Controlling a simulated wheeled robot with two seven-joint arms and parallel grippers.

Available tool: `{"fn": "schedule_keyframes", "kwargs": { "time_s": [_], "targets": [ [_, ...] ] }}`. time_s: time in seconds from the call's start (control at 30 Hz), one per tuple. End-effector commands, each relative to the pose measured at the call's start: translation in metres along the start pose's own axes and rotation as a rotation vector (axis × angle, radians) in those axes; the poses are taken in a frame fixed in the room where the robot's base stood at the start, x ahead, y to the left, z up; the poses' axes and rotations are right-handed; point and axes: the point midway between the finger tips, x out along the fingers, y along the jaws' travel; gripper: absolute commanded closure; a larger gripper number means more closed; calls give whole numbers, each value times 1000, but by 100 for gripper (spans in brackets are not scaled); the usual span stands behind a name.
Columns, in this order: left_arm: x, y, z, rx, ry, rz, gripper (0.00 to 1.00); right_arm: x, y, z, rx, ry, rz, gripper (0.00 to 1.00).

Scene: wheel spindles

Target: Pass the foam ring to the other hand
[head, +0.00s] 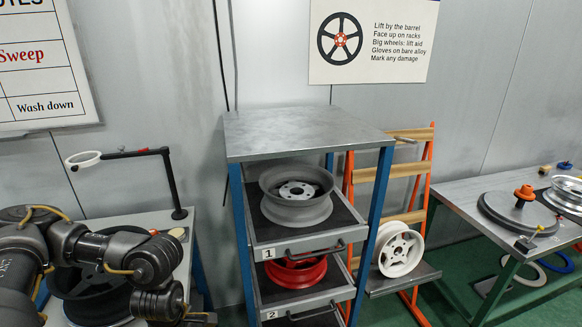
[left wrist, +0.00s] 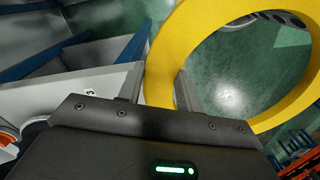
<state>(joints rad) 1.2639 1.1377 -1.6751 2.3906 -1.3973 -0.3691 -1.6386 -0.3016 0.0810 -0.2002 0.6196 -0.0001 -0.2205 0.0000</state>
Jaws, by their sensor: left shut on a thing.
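The foam ring, a large yellow ring (left wrist: 163,62), fills the upper right of the left wrist view. My left gripper (left wrist: 160,88) is shut on the ring's near left part, with a finger on each side of the band. The ring hangs out beyond the gripper, over green floor. In the head view my left arm comes in from the left and runs down past the bottom edge, so its gripper and the yellow ring are hidden there. My right gripper shows in neither view.
A blue-framed rack (head: 310,118) stands in the middle with a grey wheel (head: 297,208) and a red wheel (head: 296,272) on its trays. A white wheel (head: 400,252) leans on an orange stand. A steel table (head: 470,205) stands right. A magnifier lamp (head: 172,180) stands left.

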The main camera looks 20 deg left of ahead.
Motion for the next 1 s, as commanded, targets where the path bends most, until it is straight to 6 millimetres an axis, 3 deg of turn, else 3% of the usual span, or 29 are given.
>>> {"fn": "schedule_keyframes", "kwargs": {
  "time_s": [0.03,0.2,0.4,0.57,0.8,1.0],
  "targets": [
    [7,2,20,75,-3,3,86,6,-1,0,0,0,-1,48],
    [15,2,77,322,-2,2,86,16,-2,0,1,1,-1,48],
    [8,18,130,627,6,10,86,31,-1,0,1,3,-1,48],
    [-13,42,151,809,6,10,86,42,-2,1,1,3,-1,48],
    [-60,81,176,936,1,5,86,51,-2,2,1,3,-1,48],
    [-80,93,182,948,-1,-1,86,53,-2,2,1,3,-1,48]
  ]
}}
